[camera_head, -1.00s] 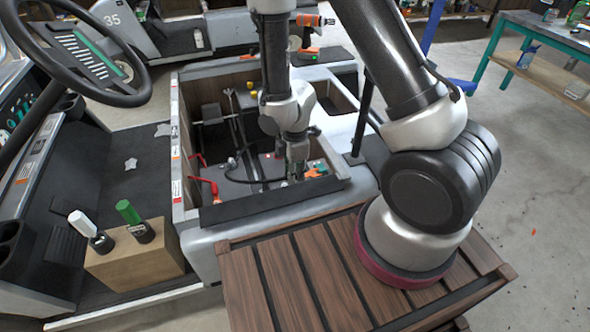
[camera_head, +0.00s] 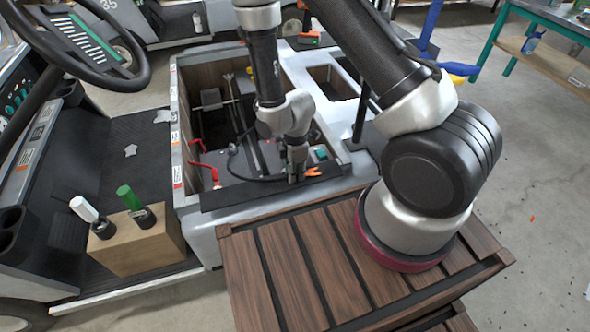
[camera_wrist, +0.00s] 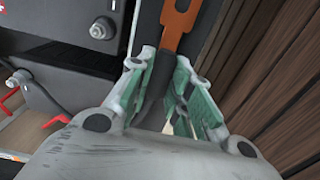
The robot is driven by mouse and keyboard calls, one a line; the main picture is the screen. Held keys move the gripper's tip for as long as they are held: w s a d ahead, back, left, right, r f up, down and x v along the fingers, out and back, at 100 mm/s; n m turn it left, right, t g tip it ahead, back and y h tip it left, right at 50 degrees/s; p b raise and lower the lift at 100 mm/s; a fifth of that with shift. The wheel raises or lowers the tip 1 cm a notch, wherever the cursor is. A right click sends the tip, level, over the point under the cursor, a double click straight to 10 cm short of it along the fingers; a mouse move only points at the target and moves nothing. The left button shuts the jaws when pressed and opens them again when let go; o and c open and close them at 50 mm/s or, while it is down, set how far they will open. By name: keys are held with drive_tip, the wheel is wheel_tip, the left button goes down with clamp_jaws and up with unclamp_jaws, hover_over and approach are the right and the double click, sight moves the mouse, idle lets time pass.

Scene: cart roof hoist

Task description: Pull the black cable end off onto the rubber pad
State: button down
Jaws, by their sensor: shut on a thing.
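My gripper (camera_head: 296,178) is shut on the black cable end (camera_wrist: 157,75), just behind its orange lug (camera_wrist: 178,18). The lug sticks out past the fingers and also shows in the head view (camera_head: 313,172). The black cable (camera_head: 240,176) trails left from my gripper into the open bay. My gripper is at the bay's front edge, over or just beside the black rubber pad (camera_head: 235,196). The pad lies along that edge. I cannot tell whether the cable end touches it. The green-lined fingers hide part of the cable.
Red cables (camera_head: 212,175) stand at the bay's left side. The bay walls (camera_head: 178,125) surround the work area. A slatted wooden deck (camera_head: 290,265) lies in front. A wooden block (camera_head: 135,248) with a white and a green handle stands at left.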

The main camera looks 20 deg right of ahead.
drive_tip(key=c, duration=1.2)
unclamp_jaws()
drive_tip(key=shift+c, duration=0.2)
wheel_tip(320, 180, up, 8)
drive_tip(key=shift+f, duration=0.25)
